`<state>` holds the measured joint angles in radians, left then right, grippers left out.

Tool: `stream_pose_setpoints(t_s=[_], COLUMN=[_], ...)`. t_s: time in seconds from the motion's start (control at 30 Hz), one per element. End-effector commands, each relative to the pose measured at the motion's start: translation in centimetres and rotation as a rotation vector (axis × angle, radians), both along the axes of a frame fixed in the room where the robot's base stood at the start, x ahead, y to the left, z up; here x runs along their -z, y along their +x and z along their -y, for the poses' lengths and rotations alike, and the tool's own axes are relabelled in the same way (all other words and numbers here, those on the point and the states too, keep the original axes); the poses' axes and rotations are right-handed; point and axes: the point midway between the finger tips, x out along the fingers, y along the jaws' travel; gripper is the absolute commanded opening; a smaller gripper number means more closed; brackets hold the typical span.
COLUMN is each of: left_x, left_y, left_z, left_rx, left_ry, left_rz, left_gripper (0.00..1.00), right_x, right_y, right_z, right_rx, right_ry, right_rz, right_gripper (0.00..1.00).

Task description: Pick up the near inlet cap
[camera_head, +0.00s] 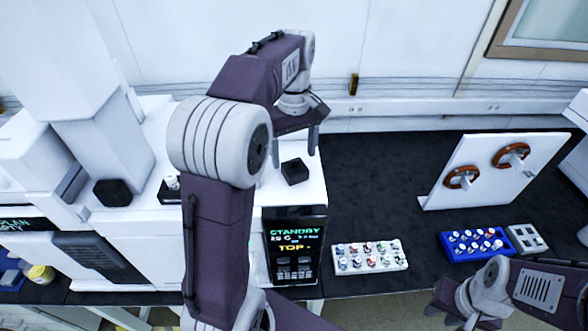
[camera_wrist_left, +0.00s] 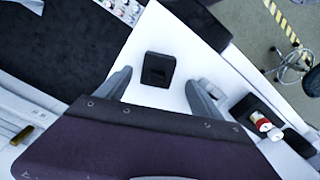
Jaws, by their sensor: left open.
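A black, square inlet cap (camera_head: 295,171) sits on the white top of the instrument, just below my left gripper (camera_head: 294,157). In the left wrist view the cap (camera_wrist_left: 158,69) lies between the two spread fingers, with white surface showing between it and each finger. My left gripper is open and empty. Another black cap-like block (camera_head: 112,192) sits further left on the white machine. My right gripper (camera_head: 443,304) is low at the right, over the bench's front edge; its jaw opening is unclear.
A black holder with a vial (camera_head: 170,189) stands left of my left arm. A white vial rack (camera_head: 370,257), a blue vial rack (camera_head: 477,243) and an upright white panel with two red-brown rings (camera_head: 490,175) stand on the dark bench. The bench middle is clear.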

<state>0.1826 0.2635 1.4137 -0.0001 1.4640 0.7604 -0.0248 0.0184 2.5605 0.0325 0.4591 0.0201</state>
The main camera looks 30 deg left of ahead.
Motion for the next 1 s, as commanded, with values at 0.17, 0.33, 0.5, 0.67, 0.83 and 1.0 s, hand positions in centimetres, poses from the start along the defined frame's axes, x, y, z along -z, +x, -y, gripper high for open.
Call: stream_pose_setpoints(t_s=[0.17, 0.33, 0.5, 0.67, 0.83, 1.0], left_x=[2.5, 4.9, 5.2, 5.2, 5.1, 5.1], left_y=[-0.2, -0.1, -0.1, -0.1, -0.1, -0.1], left_z=[0.0, -0.1, -0.1, -0.1, -0.1, -0.1], left_rx=[0.0, 0.0, 0.0, 0.0, 0.0, 0.0], left_ry=[-0.002, 0.0, -0.001, -0.001, -0.001, 0.0], left_rz=[-0.006, -0.001, -0.001, -0.001, -0.001, 0.0], left_gripper=[0.76, 0.76, 0.76, 0.49, 0.11, 0.11], right_x=[-0.7, -0.7, -0.7, -0.7, -0.7, -0.7], right_y=[0.0, 0.0, 0.0, 0.0, 0.0, 0.0], right_z=[0.0, 0.0, 0.0, 0.0, 0.0, 0.0], right_rx=[0.0, 0.0, 0.0, 0.0, 0.0, 0.0], right_ry=[0.0, 0.0, 0.0, 0.0, 0.0, 0.0], right_rz=[0.0, 0.0, 0.0, 0.0, 0.0, 0.0], right_gripper=[0.32, 0.32, 0.32, 0.32, 0.32, 0.32])
